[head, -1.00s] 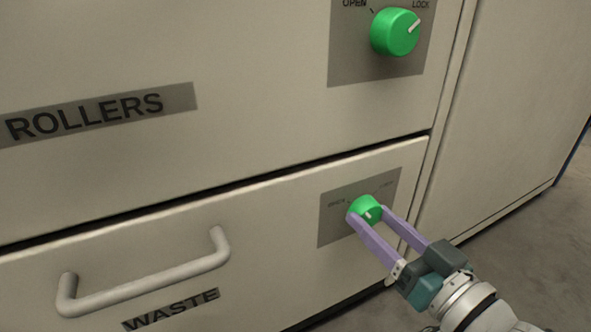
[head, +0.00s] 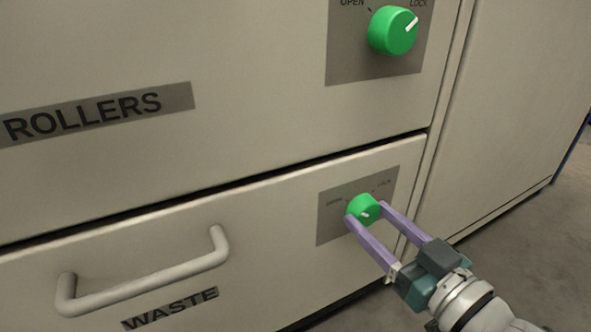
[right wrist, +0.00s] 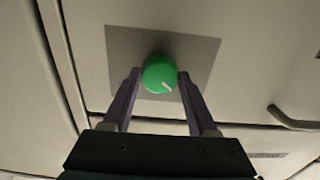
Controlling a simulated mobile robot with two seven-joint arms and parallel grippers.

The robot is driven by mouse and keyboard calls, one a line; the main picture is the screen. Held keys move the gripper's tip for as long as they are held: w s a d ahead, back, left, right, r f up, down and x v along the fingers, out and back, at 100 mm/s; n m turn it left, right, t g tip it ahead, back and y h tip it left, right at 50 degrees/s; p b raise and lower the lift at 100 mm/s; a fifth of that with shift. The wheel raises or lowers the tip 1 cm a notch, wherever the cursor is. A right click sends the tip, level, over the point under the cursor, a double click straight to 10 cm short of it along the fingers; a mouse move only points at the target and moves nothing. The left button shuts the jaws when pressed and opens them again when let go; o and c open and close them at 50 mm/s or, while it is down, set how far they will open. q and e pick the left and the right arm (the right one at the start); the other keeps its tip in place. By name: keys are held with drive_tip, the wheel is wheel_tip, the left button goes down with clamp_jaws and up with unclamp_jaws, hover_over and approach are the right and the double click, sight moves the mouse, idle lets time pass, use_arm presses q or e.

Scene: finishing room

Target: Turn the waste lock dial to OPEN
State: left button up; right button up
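The green waste dial (head: 364,204) sits on a grey plate (head: 334,226) at the upper right of the WASTE drawer front. The plate's OPEN label (head: 334,203) is left of the dial, and its LOCK label (head: 384,184) is up and right. The dial's white mark shows low on its face; I cannot tell exactly where it points. My right gripper (head: 365,211) has a purple finger on each side of the dial and is shut on it. The right wrist view shows the dial (right wrist: 158,72) between both fingertips. My left gripper is out of view.
The ROLLERS drawer above has its own green dial (head: 391,31), its mark toward LOCK. The WASTE drawer's bar handle (head: 145,282) sticks out at left. A plain cabinet side (head: 500,120) stands at right, with bare floor (head: 560,240) beside it.

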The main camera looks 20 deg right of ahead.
drive_tip(key=o, duration=0.4)
drive_tip(key=shift+s, duration=0.1)
drive_tip(key=shift+s+r+p, duration=0.1)
drive_tip(key=shift+s+p, duration=0.2)
drive_tip(key=shift+s, duration=0.05)
drive_tip(key=s+p, duration=0.2)
drive_tip(key=s, duration=0.7)
drive_tip(key=shift+d+p, duration=0.35)
drive_tip(key=shift+d, duration=0.05)
